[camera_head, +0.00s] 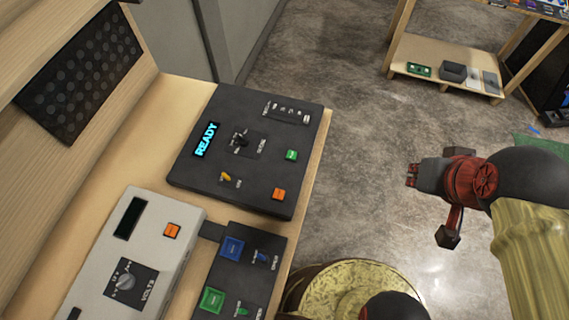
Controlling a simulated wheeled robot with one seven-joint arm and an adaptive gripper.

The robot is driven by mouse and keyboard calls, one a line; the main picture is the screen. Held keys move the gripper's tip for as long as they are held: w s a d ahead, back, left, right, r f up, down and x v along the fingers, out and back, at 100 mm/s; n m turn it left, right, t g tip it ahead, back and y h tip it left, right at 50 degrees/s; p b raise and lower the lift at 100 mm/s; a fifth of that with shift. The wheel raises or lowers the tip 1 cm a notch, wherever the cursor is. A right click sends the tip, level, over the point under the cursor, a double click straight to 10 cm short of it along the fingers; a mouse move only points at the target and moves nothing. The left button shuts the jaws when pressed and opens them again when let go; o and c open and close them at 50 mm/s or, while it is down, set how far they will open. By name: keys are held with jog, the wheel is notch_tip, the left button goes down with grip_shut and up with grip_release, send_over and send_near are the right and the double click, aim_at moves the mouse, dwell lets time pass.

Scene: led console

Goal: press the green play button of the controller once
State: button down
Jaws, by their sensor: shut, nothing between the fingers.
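A dark console (215,120) lies on the wooden bench with a lit cyan display reading READY (205,139). A small green button (291,155) sits near its right edge, with an orange button (279,194) below it. A second dark panel (262,285) at the bottom carries a larger green button (212,299) and a blue button (231,248). The button labels are too small to read. My gripper (411,175) is shut and empty. It is over the floor, well right of the console and apart from it.
A light grey unit (190,212) with an orange button and a VOLTS dial is on the bench at lower left. A black perforated panel (80,70) leans at upper left. A wooden shelf (412,53) stands at the back right. Between bench and gripper is open floor.

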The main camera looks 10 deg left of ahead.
jog(key=shift+w, duration=0.1)
jog(key=m+g+y+p, duration=0.75)
jog(key=m+p, duration=1.05)
jog(key=m, duration=0.9)
send_over(293, 152)
notch_tip(293, 152, down, 13)
jog(key=t+y, duration=0.2)
jog(key=shift+f, duration=0.15)
notch_tip(293, 152, down, 8)
jog(key=b, duration=0.7)
jog(key=shift+r, duration=0.25)
jog(key=shift+f+b, duration=0.45)
jog(key=shift+f, duration=0.15)
